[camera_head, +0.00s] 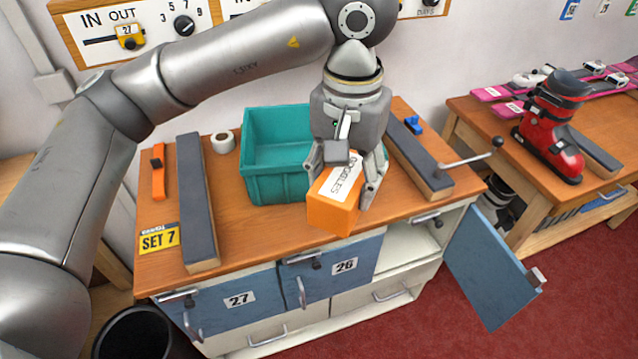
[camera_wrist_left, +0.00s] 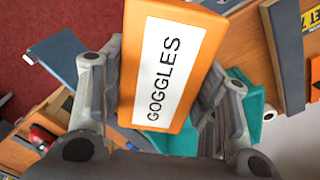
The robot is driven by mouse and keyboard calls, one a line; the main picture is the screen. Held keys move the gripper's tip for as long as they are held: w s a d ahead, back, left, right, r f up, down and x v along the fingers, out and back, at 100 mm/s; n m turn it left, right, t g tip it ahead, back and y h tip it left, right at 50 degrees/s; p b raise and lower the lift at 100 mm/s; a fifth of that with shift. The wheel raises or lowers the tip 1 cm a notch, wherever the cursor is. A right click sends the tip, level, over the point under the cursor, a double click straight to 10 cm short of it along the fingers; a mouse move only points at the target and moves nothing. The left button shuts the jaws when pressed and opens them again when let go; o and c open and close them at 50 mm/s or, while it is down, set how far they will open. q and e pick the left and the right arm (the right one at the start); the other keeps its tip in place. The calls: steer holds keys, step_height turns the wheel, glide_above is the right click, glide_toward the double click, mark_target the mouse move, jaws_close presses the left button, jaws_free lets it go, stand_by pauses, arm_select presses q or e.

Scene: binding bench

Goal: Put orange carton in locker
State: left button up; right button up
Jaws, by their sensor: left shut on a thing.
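The orange carton (camera_head: 331,215) has a white label reading GOGGLES. My left gripper (camera_head: 347,185) is shut on it and holds it near the front edge of the bench; I cannot tell how far above the top it is. In the left wrist view the carton (camera_wrist_left: 130,100) sits between the two fingers of the gripper (camera_wrist_left: 165,95). The lockers are in the bench front: blue doors 27 (camera_head: 240,300) and 26 (camera_head: 335,268) are closed. At the right end a blue door (camera_head: 490,265) stands wide open beside an open compartment (camera_head: 402,243). My right gripper is not in view.
A teal bin (camera_head: 272,185) stands on the bench behind the carton. Dark padded rails (camera_head: 196,205) lie left and right (camera_head: 418,152), with a lever handle (camera_head: 470,158) at the right. A second table with a red ski boot (camera_head: 550,130) stands to the right.

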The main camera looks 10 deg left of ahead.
arm_select(q)
steer(key=w+d+n, duration=0.2)
steer(key=w+d, duration=0.3)
steer(key=d, duration=0.1)
steer(key=shift+n, duration=0.4)
steer(key=s+a+f, duration=0.3)
steer(key=a+f, duration=0.2)
steer(key=a, duration=0.4)
steer(key=s+a+f, duration=0.3)
steer(key=a+f, duration=0.2)
steer(key=a, duration=0.5)
steer(key=s+f, duration=0.4)
steer(key=f, duration=0.1)
steer(key=shift+s, duration=0.1)
